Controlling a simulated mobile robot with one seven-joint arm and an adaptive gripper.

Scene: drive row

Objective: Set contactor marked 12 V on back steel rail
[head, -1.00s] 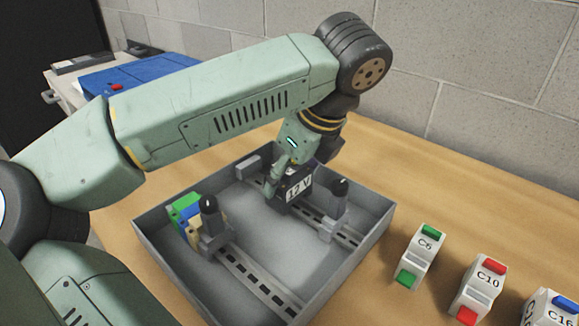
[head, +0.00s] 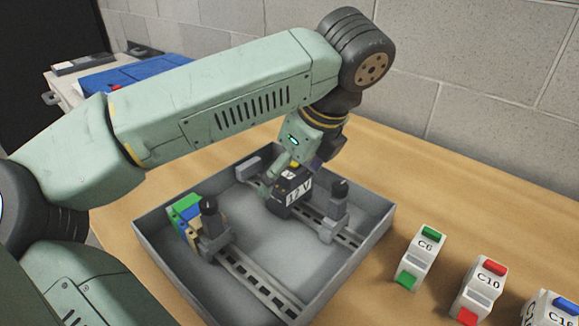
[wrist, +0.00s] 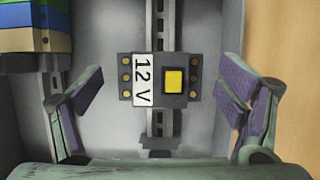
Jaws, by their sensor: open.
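The black contactor (head: 288,197) marked 12 V sits on the back steel rail (head: 345,238) inside the grey tray. The wrist view shows the contactor (wrist: 172,80) from above, with its white label and a yellow button, lying across the rail. My gripper (wrist: 162,95) is open, its purple-padded fingers apart on either side of the contactor and clear of it.
The grey tray (head: 160,243) has raised walls. Another clamp (head: 335,213) stands right of the contactor. Breakers C6 (head: 420,258) and C10 (head: 480,288) stand on the table to the right.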

